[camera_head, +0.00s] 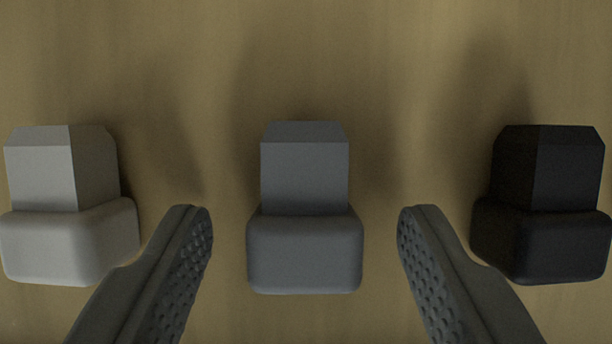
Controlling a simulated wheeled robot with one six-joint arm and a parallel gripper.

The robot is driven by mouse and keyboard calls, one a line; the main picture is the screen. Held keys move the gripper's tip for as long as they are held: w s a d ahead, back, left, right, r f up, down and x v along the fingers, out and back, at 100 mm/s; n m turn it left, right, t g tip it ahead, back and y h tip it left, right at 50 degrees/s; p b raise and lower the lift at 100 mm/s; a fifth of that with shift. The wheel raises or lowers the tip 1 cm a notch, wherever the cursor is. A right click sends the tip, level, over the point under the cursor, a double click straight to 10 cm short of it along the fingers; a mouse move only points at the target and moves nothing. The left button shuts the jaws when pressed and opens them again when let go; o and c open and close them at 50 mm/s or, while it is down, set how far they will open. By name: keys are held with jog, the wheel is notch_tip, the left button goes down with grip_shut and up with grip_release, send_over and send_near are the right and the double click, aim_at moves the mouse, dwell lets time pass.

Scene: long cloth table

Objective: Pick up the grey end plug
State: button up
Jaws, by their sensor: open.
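The grey end plug (304,215) stands in the middle of the view. It has a wide rounded block at the near end and a narrower square block with a bevelled far edge. My gripper (305,212) is open, with one dark textured finger on each side of the grey plug. A gap of cloth shows between each finger and the plug, so neither finger appears to touch it. Nothing is held. The plug is fully visible.
A white plug (70,210) of similar shape stands on the left, close to my left finger. A black plug (545,205) stands on the right, close to my right finger. The tan cloth table (370,60) is clear beyond the plugs.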

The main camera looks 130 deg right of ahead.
aim_at(300, 279)
jog(key=c, duration=1.1)
jog(key=shift+o, duration=0.2)
notch_tip(300, 279, up, 10)
jog(key=shift+a, duration=0.1)
